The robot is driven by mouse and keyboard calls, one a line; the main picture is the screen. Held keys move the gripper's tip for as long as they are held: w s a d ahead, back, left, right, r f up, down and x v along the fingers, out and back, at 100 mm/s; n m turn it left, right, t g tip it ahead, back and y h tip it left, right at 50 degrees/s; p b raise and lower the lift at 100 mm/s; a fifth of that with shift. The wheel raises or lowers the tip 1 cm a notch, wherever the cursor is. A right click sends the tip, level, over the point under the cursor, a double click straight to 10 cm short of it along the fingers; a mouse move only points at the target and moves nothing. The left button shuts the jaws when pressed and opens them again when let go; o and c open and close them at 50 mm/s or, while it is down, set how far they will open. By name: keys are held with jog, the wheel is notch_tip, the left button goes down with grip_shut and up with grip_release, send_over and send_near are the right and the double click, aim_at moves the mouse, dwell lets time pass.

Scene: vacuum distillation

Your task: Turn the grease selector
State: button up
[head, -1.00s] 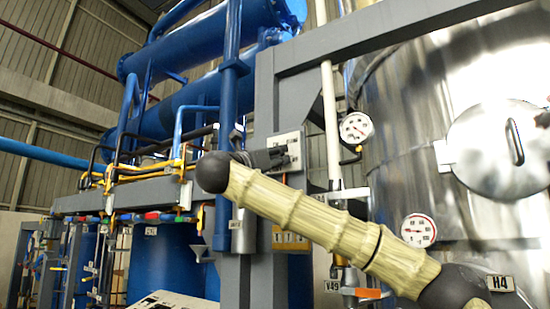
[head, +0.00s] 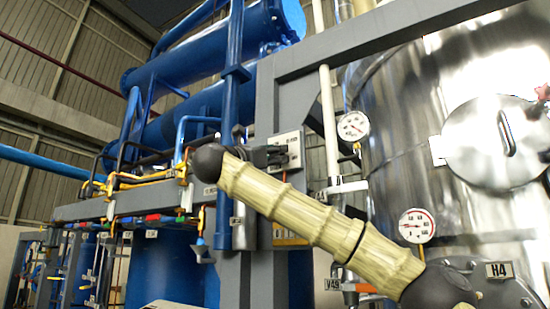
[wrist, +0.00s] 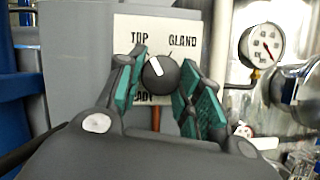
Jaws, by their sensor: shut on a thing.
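The grease selector is a dark round knob (wrist: 160,75) with a white pointer mark, on a pale panel (wrist: 140,30) lettered "TOP" and "GLAND". Its pointer leans up and left, toward "TOP". A lower-left label is partly hidden by a finger. My gripper (wrist: 163,70) has its green-padded fingers on either side of the knob and is shut on it. In the head view the panel (head: 289,142) hangs beside a grey post, and my gripper (head: 264,156) reaches its left part. The knob cannot be made out there.
A pressure gauge (head: 353,126) and a shiny steel vessel (head: 420,160) stand right of the panel. A grey post (head: 264,100) and a blue pipe (head: 232,70) stand close on its left. A second gauge (head: 417,226) sits lower right.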

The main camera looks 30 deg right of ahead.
jog(key=o, duration=1)
jog(key=shift+o, duration=0.2)
jog(key=v, duration=1.2)
